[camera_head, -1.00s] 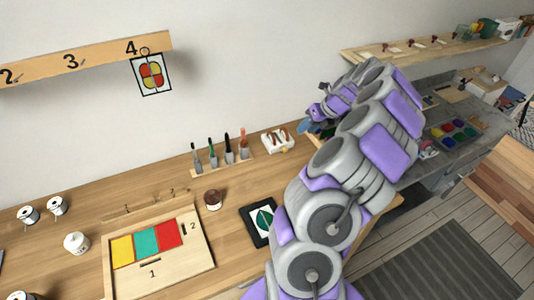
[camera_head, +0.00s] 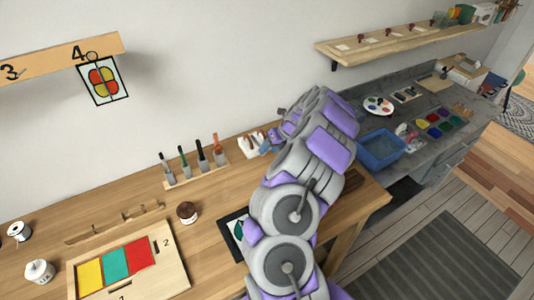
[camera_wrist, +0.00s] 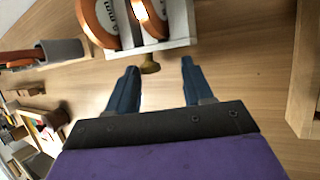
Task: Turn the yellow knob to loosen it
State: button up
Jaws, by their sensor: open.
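The yellow knob (camera_wrist: 150,64), brass-toned and small, sticks out of the near side of a white holder (camera_wrist: 178,42) in the wrist view. The holder carries two orange-rimmed discs (camera_wrist: 100,22). My gripper (camera_wrist: 159,66) is open, its two blue fingers pointing at the holder. The knob shows in the gap between the fingertips, nearer the left one; I cannot tell whether they touch it. In the head view the white holder (camera_head: 250,147) stands on the bench by the wall, partly behind my gripper (camera_head: 268,139), and the knob is hidden.
A wooden rack of upright tools (camera_head: 198,172) stands just left of the holder. A brown round pot (camera_head: 187,212) and a framed leaf picture (camera_head: 234,226) lie nearer. A blue basin (camera_head: 381,150) is to the right. Bench wood around the knob is clear.

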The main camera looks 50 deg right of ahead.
jog(key=shift+w+d+f, duration=0.1)
jog(key=shift+d+f, duration=0.2)
jog(key=shift+f, duration=0.1)
jog(key=shift+w+a+r, duration=0.1)
jog(key=shift+w+a, duration=0.1)
jog(key=shift+a, duration=0.55)
jog(key=shift+w+a+r, duration=0.1)
jog(key=shift+w+a, duration=0.05)
jog(key=shift+a, duration=0.6)
jog(key=shift+d+f, duration=0.25)
jog(key=shift+d, duration=0.45)
jog(key=shift+c, duration=1.3)
jog(key=shift+s+d, duration=0.1)
jog(key=shift+c, duration=0.9)
jog(key=shift+a+r, duration=0.1)
jog(key=shift+a, duration=0.2)
grip_shut()
